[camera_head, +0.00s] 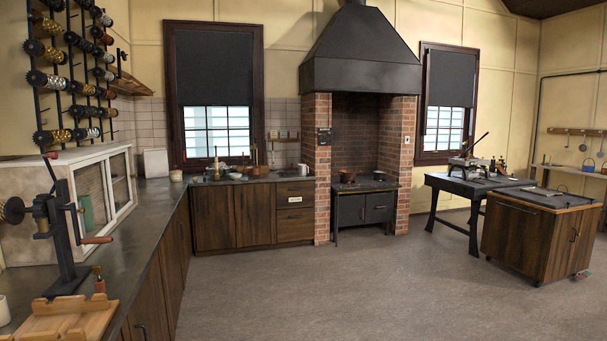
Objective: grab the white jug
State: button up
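A small white vessel, likely the white jug (302,170), stands on the far counter near its right end, close to the brick hearth. It is too small here to make out its handle or spout. Another white vessel (3,311) is cut off by the left edge of the picture, on the near counter, and I cannot tell whether it is a jug or a cup. My gripper is not in view.
A dark counter (150,215) runs along the left and turns along the back wall. A crank machine (60,235) and a wooden tray (70,322) stand on its near part. A wooden cabinet (525,240) and a dark table (445,182) stand right. The middle floor (330,285) is clear.

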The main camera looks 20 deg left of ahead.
aim_at(302, 168)
jog(key=i+j+u, duration=0.35)
jog(key=i+u, duration=0.15)
jog(key=i, duration=0.25)
jog(key=i+j+u, duration=0.1)
jog(key=i+u, duration=0.35)
jog(key=i, duration=6)
jog(key=l, duration=0.1)
